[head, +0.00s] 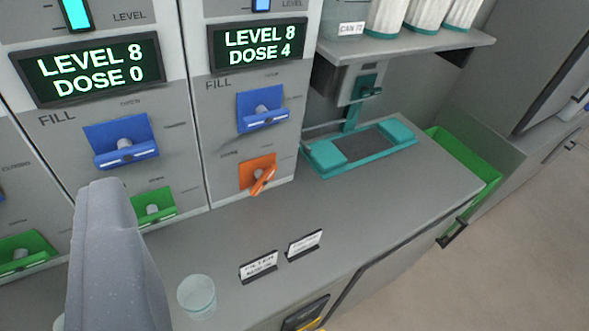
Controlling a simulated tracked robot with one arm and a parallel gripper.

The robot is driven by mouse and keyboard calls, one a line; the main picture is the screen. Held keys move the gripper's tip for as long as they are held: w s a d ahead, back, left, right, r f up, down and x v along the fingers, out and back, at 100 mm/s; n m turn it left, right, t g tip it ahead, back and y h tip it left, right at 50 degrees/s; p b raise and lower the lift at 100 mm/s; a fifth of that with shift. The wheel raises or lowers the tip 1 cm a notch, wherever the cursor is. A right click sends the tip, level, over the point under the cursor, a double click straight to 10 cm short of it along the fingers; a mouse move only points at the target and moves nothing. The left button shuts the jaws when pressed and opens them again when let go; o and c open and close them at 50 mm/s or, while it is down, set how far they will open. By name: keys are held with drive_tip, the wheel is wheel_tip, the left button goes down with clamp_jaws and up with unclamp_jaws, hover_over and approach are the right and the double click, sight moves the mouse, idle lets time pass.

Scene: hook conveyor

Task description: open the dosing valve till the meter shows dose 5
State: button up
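The right meter (258,45) reads LEVEL 8, DOSE 4. Below it, a blue FILL handle (263,110) sits level, and under that an orange valve handle (260,175) has its lever turned at a slant. The left meter (95,69) reads LEVEL 8, DOSE 0. Below it are a blue FILL handle (122,142) and a green handle (153,208), both roughly level. My gripper (110,255) shows only as a grey part at the lower left, left of the orange handle and apart from it in the picture. Its fingertips cannot be made out.
A clear round cup (197,296) and two small label cards (259,266) (305,244) stand on the grey counter. A teal scale-like tray (395,131) and a green bin (465,160) are at the right. White canisters (430,12) stand on a shelf above.

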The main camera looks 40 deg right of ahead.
drive_tip(key=shift+w+d, duration=0.4)
drive_tip(key=shift+d, duration=0.1)
